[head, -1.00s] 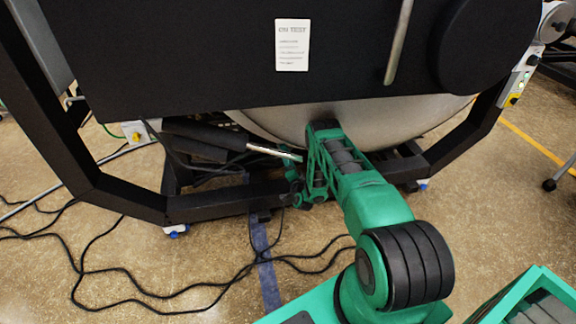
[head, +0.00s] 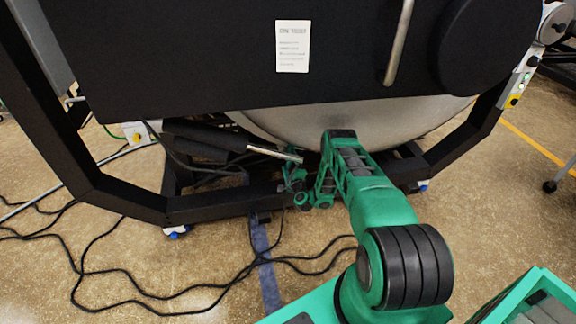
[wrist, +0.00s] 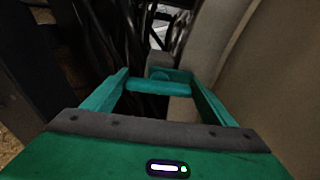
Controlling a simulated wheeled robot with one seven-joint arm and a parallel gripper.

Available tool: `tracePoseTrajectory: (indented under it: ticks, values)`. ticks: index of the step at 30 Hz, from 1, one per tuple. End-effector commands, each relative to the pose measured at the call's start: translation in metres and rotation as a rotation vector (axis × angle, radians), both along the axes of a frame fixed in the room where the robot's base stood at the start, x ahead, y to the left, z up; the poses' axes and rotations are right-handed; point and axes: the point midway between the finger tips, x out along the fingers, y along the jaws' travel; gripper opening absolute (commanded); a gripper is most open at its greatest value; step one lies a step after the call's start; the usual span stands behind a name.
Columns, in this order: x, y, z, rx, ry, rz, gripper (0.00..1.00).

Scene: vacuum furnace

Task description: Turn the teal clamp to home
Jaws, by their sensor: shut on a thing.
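In the head view my gripper (head: 296,178) is low under the furnace, beside the end of a silver rod. The clamp cannot be told apart from my green arm there, and its mounting is hidden.
The black furnace front (head: 180,60) overhangs my arm, with the rounded metal vessel (head: 290,125) just behind. The silver rod (head: 270,152) runs close to my gripper. A black frame bar (head: 220,205) crosses below. Black cables (head: 95,285) lie on the floor at left.

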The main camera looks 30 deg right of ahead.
Motion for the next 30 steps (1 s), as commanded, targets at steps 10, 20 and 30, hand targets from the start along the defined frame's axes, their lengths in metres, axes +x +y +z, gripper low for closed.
tracePoseTrajectory:
  ticks: [10, 20, 30]
  values:
    - [-0.0026, -0.0026, -0.0028, 0.072, -0.016, -0.004, 0.56]
    - [-0.0028, -0.0018, -0.0032, 0.078, -0.017, -0.003, 0.56]
    - [-0.0015, -0.0007, -0.0017, 0.079, -0.019, -0.002, 0.97]
